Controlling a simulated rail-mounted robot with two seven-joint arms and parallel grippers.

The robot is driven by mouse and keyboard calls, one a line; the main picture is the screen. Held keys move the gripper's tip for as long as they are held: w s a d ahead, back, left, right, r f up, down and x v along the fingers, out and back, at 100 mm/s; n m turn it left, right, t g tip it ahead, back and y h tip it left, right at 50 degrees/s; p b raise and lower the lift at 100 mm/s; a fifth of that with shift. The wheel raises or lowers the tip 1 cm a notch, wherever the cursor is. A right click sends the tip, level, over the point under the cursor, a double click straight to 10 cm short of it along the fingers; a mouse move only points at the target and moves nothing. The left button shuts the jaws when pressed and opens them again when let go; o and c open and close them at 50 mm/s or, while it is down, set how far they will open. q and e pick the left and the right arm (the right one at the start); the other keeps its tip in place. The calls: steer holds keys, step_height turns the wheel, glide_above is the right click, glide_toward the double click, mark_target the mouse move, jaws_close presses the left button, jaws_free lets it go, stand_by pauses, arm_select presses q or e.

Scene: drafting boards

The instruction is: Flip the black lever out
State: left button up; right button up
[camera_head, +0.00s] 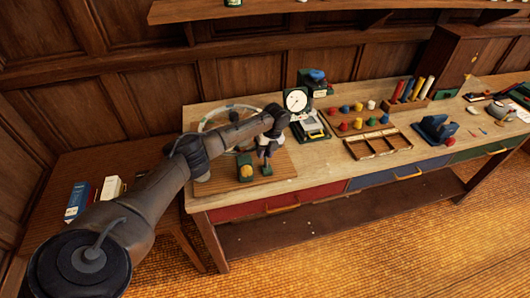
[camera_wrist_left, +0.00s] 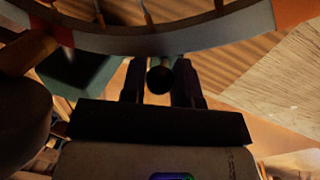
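The black lever (camera_wrist_left: 160,80) shows in the left wrist view as a dark round knob on a thin stem. My left gripper (camera_wrist_left: 159,75) has one finger on each side of the knob, with no clear gap between, so it looks shut on it. In the head view my left gripper (camera_head: 267,150) points down over a wooden board (camera_head: 225,186) at the left end of the bench. The lever's base is small and dark there, and its knob is hard to make out. My right gripper is in neither view.
A large wheel (camera_head: 203,126) stands behind the gripper, and its rim (camera_wrist_left: 200,40) passes close in the wrist view. A dial gauge (camera_head: 296,100) and a peg board (camera_head: 357,118) stand to the right.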

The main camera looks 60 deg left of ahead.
arm_select(q)
jaws_close()
